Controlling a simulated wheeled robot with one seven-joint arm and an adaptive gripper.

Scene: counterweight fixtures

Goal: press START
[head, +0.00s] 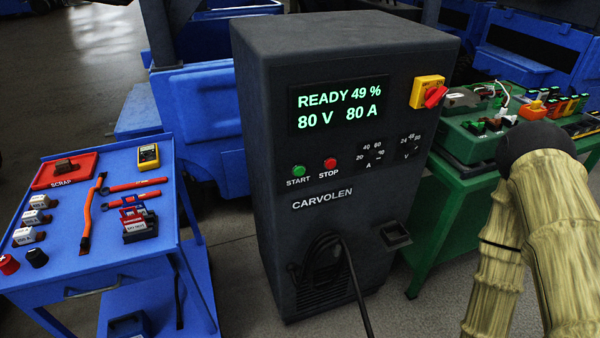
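The green START button (298,171) is on the front of a dark charger cabinet (345,240) marked CARVOLEN, in the middle of the head view. The label START is under it. The red STOP button (330,164) is just to its right. The lit display (339,105) above reads READY 49 %, 80 V, 80 A. Nothing covers the START button. My arm shows at the right edge, well apart from the panel. My gripper is not in view.
A red and yellow switch (427,92) and two dials sit right of the buttons. A cable hangs from the cabinet's lower front. A blue cart (75,262) with tools stands left, a green bench (435,215) right. The floor directly before the cabinet looks clear.

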